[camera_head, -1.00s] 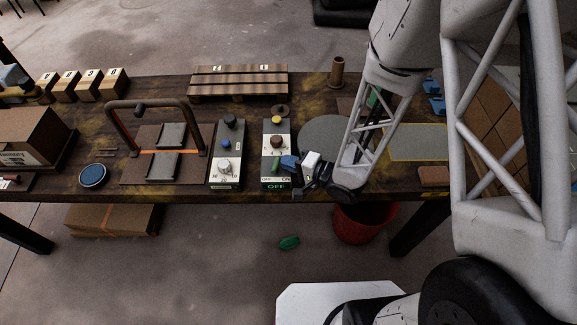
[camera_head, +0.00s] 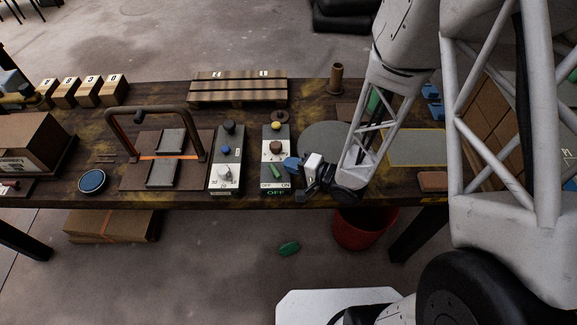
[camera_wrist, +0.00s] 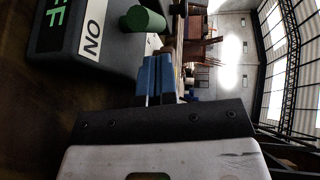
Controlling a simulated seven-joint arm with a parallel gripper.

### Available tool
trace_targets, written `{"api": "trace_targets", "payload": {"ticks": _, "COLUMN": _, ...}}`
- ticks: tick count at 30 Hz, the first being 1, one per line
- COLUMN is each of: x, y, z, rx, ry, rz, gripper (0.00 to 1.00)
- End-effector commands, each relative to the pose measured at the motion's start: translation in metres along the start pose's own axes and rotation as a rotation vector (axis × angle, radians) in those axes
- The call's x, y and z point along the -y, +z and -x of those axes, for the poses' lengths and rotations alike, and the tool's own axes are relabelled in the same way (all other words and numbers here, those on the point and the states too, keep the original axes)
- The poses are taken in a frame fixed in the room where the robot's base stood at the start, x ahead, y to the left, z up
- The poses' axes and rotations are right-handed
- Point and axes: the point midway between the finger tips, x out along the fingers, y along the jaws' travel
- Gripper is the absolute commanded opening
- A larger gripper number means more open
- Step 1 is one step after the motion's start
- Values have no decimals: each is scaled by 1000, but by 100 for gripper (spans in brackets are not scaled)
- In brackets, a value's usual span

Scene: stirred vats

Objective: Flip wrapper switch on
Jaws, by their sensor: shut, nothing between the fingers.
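The switch box (camera_head: 268,154) stands near the table's front edge. It has a green lever (camera_head: 277,171), OFF and ON labels at its front, a brown knob and a yellow button. Its front display (camera_head: 275,193) glows green and reads OFF. My gripper (camera_head: 293,164) is shut and empty, its blue fingertips just right of the lever, on the ON side. In the wrist view the closed blue fingers (camera_wrist: 155,78) point at the box's edge beside the ON label (camera_wrist: 92,28). The green lever's round end (camera_wrist: 146,19) is just beyond them; contact cannot be told.
A second box (camera_head: 226,160) with a white dial and blue button stands close to the left. Left of it is an arched frame (camera_head: 151,107) over plates. A grey disc (camera_head: 318,133) lies behind my gripper. A red bin (camera_head: 362,228) is below the table edge.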

Motion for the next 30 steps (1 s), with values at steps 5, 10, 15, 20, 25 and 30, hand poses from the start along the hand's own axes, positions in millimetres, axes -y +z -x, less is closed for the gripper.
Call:
{"api": "trace_targets", "payload": {"ticks": 5, "x": 1, "y": -13, "z": 8, "rx": -2, "ry": 0, "rz": 1, "gripper": 0}}
{"api": "trace_targets", "payload": {"ticks": 10, "x": 3, "y": -27, "z": 17, "rx": -3, "ry": 0, "rz": 1, "gripper": 0}}
{"api": "trace_targets", "payload": {"ticks": 15, "x": 4, "y": -41, "z": 26, "rx": -3, "ry": 0, "rz": 0, "gripper": 0}}
{"api": "trace_targets", "payload": {"ticks": 20, "x": 6, "y": -55, "z": 35, "rx": -3, "ry": -1, "rz": 1, "gripper": 0}}
{"api": "trace_targets", "payload": {"ticks": 25, "x": 8, "y": -71, "z": 44, "rx": -3, "ry": 0, "rz": 1, "gripper": 0}}
{"api": "trace_targets", "payload": {"ticks": 30, "x": 9, "y": -86, "z": 54, "rx": -2, "ry": 0, "rz": 1, "gripper": 0}}
